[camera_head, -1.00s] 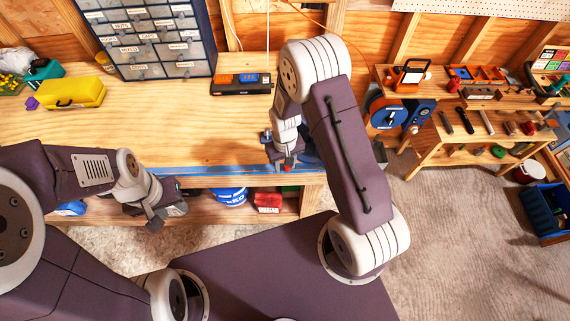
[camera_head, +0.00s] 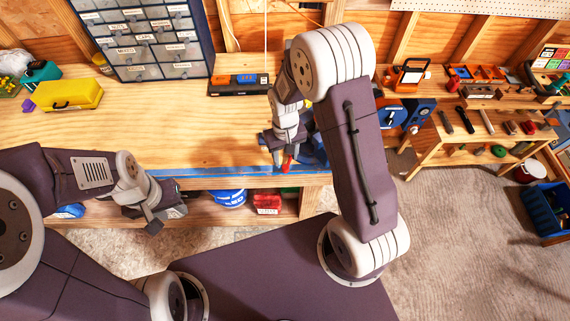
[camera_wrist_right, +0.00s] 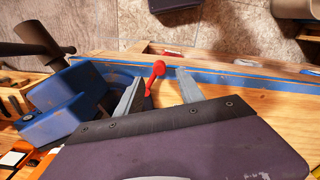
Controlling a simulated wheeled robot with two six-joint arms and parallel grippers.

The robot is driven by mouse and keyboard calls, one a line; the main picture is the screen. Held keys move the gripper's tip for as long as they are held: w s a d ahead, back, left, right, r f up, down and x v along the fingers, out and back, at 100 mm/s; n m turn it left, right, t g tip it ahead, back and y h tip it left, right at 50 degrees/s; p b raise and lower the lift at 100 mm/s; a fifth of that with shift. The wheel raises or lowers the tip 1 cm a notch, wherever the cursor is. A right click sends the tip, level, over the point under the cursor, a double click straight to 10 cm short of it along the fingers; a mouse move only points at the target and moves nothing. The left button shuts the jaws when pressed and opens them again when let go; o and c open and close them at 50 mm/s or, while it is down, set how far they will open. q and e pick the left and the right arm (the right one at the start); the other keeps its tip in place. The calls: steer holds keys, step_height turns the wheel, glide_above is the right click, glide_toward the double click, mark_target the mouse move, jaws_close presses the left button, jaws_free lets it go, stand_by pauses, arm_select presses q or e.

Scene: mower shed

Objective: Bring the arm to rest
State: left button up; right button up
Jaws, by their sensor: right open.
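My right gripper (camera_head: 279,160) is over the front edge of the workbench in the head view. In the right wrist view its two fingers (camera_wrist_right: 158,88) stand apart, open. A red-knobbed item (camera_wrist_right: 156,70) shows between and beyond the fingertips; I cannot tell whether they touch it. It also shows as a red piece (camera_head: 287,163) beside the gripper in the head view. My left gripper (camera_head: 153,222) hangs in front of the bench, low at the left; its jaw opening is not clear.
A blue vise-like block (camera_wrist_right: 62,103) is close to the right gripper's left in the wrist view. The workbench (camera_head: 180,125) holds a yellow box (camera_head: 68,95), a drawer cabinet (camera_head: 145,45) and a black device (camera_head: 238,84). A tool bench (camera_head: 455,140) stands right. Open floor (camera_head: 470,240) lies at right.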

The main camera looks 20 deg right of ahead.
steer(key=shift+w+d+r, duration=0.1)
steer(key=shift+r, duration=1.25)
